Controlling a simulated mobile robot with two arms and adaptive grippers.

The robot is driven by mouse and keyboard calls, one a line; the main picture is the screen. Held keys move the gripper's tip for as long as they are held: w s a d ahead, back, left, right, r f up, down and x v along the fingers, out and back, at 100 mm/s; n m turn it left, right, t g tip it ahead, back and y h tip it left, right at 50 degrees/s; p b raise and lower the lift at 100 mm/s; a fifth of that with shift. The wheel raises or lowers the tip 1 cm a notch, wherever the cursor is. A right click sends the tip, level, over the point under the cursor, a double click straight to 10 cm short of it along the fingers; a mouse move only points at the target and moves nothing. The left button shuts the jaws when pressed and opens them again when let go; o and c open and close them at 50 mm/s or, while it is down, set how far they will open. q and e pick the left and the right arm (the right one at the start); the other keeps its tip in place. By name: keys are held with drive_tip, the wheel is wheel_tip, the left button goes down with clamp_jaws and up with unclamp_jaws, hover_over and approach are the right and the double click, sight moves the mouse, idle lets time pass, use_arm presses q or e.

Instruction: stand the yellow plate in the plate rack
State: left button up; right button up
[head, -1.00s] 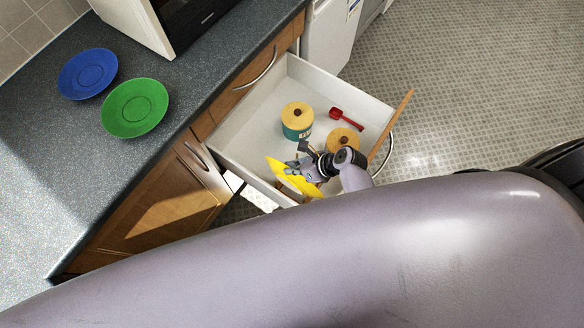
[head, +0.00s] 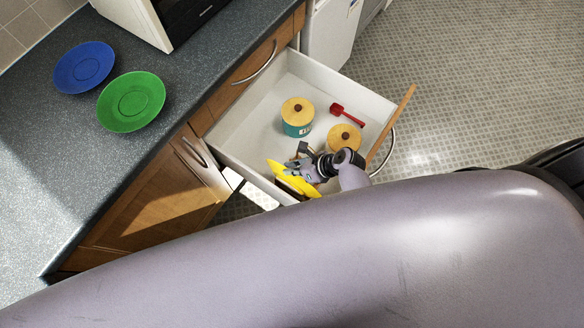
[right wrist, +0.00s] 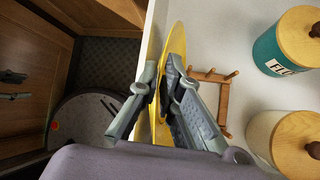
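The yellow plate (head: 287,179) is tilted on edge at the near side wall of the open drawer. My right gripper (head: 301,164) is shut on it. In the right wrist view the plate (right wrist: 176,42) stands nearly edge-on between the two fingers (right wrist: 158,88), beside the drawer's white wall. The wooden plate rack (right wrist: 224,108), with short pegs, lies in the drawer just right of the plate and fingers, apart from the plate as far as I can see. The gripper hides most of the rack in the head view. My left gripper is not in view.
The drawer (head: 258,103) holds a teal canister (head: 298,128), a second wood-lidded canister (head: 345,136) and a red scoop (head: 346,115). A blue plate (head: 84,68) and a green plate (head: 131,102) lie on the counter (head: 45,140). My arm covers the lower head view.

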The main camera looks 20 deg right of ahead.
drive_tip(key=o, duration=0.5)
drive_tip(key=shift+c, duration=0.2)
drive_tip(key=shift+s, duration=0.1)
drive_tip(key=v, duration=1.2)
idle(0.3)
